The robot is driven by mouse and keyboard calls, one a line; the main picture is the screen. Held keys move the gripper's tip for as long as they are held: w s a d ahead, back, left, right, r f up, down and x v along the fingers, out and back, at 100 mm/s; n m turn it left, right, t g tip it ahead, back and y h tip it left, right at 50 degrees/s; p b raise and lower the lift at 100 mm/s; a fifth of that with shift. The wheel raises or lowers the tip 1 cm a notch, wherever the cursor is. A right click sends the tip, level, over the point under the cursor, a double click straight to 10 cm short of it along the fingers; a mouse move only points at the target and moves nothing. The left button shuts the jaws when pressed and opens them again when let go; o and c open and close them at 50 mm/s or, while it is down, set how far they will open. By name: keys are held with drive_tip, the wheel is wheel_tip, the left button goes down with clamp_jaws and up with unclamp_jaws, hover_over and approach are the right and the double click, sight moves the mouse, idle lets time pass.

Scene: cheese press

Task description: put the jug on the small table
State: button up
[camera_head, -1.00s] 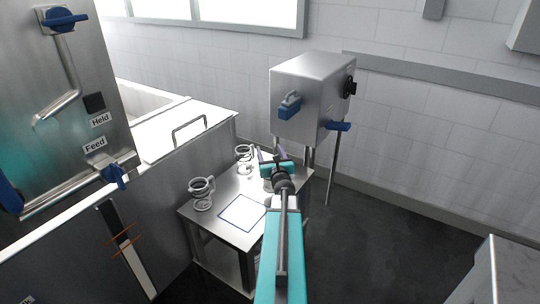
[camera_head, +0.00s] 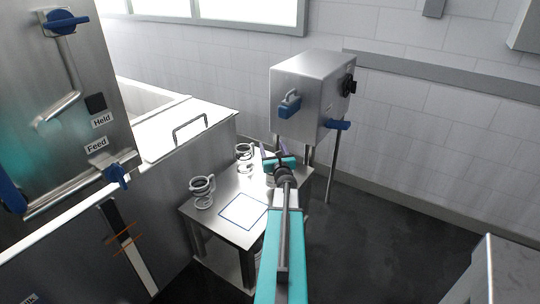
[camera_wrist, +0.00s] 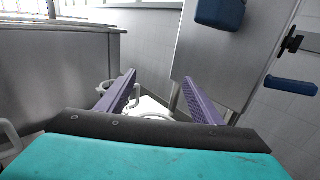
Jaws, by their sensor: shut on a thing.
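My gripper (camera_head: 275,154) is at the back right of the small steel table (camera_head: 222,233). In the wrist view its two purple fingers (camera_wrist: 162,98) stand apart, shut on a pale, rounded jug (camera_wrist: 150,109) whose rim shows between them. In the head view my gripper and arm hide most of this jug. I cannot tell whether its base touches the tabletop. The table has a blue-outlined square (camera_head: 243,211) on top, and the square is empty.
Two pale ringed vessels with handles stand on the table, one at front left (camera_head: 203,192) and one at the back (camera_head: 244,156). A steel box (camera_head: 300,90) with blue handles stands just behind the table. A steel vat wall (camera_head: 170,205) is at left. Open floor lies right.

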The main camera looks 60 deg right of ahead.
drive_tip(key=shift+f+p, duration=0.35)
drive_tip(key=shift+f, duration=1.2)
drive_tip(key=o, duration=1.9)
drive_tip(key=shift+o, duration=0.2)
drive_tip(key=v, duration=1.2)
